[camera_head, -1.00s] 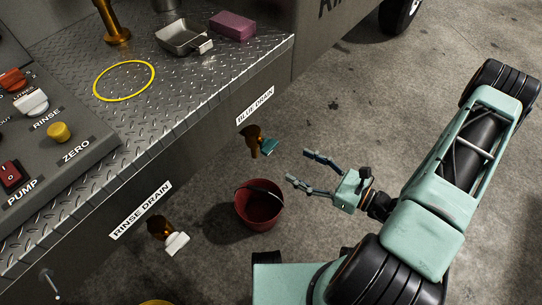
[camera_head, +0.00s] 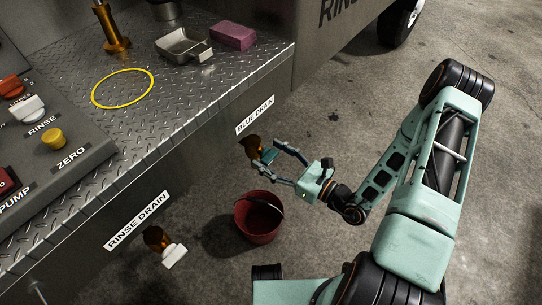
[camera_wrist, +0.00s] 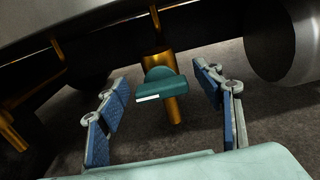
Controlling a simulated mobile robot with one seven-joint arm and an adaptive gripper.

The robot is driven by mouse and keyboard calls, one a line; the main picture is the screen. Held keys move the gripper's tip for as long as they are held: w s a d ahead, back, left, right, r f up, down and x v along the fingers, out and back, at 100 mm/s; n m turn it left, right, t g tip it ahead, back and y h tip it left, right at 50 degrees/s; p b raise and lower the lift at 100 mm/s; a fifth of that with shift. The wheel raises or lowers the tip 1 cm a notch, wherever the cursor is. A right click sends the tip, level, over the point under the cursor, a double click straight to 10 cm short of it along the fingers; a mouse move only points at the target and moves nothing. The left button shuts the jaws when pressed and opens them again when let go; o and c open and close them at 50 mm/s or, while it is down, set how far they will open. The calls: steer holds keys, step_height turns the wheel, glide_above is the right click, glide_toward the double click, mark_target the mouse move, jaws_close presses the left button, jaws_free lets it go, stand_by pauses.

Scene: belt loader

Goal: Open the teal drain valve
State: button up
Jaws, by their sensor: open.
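The teal drain valve handle (camera_wrist: 162,89) sits on a brass drain fitting (camera_wrist: 155,62) under the counter edge. In the head view the fitting (camera_head: 252,146) is below the BLUE DRAIN label (camera_head: 255,115), and the handle is partly hidden by my fingers. My gripper (camera_head: 268,163) is open, with its fingers reaching to either side of the valve. In the wrist view the handle shows between the two fingertips of my gripper (camera_wrist: 164,90), apart from both. The handle has a pale mark along its front edge.
A red bucket (camera_head: 259,217) stands on the floor below the valve. A second brass drain with a white handle (camera_head: 174,256) is at lower left, under the RINSE DRAIN label (camera_head: 138,220). The diamond-plate counter (camera_head: 150,125) overhangs both drains.

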steer(key=c, duration=1.2)
steer(key=shift+n, duration=0.3)
steer(key=n, duration=0.4)
steer(key=shift+s+f, duration=0.1)
steer(key=n+b, duration=0.1)
steer(key=n, duration=0.4)
steer(key=shift+s+a+f, duration=0.1)
steer(key=n+b, duration=0.1)
steer(key=n, duration=0.3)
steer(key=shift+f, duration=0.15)
steer(key=shift+n+b, duration=0.75)
steer(key=shift+n, duration=1.35)
